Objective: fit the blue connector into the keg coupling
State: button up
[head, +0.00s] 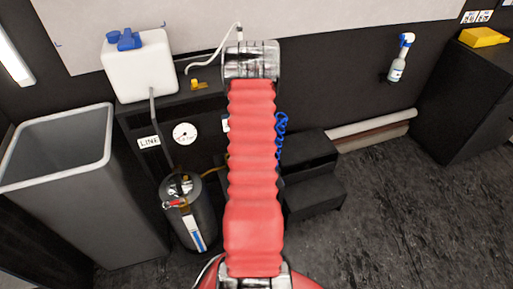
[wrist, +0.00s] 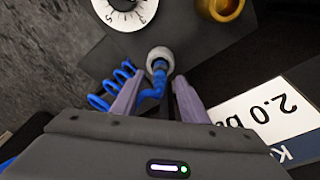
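In the wrist view, my gripper (wrist: 158,78) has its two purple-grey fingers apart, with a gap on each side of the blue connector (wrist: 158,66). The connector's far end sits in a pale grey round collar, and its blue coiled hose (wrist: 108,90) runs left past the left finger. I cannot tell how deep it sits. In the head view the hose (head: 281,130) shows just right of my red-sleeved arm, which hides my gripper and the connector. The keg (head: 193,228) stands on the floor at lower left, with the metal keg coupling (head: 180,188) on its top.
A tall grey bin (head: 70,180) stands left of the keg. A white tank (head: 140,70) and a gauge (head: 185,133) are at the bench behind. Black steps (head: 315,185) stand right of my arm. The floor at right is clear.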

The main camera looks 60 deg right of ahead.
jog(key=shift+d+f, duration=0.2)
jog(key=shift+f, duration=1.1)
jog(key=shift+c, duration=0.2)
grip_shut()
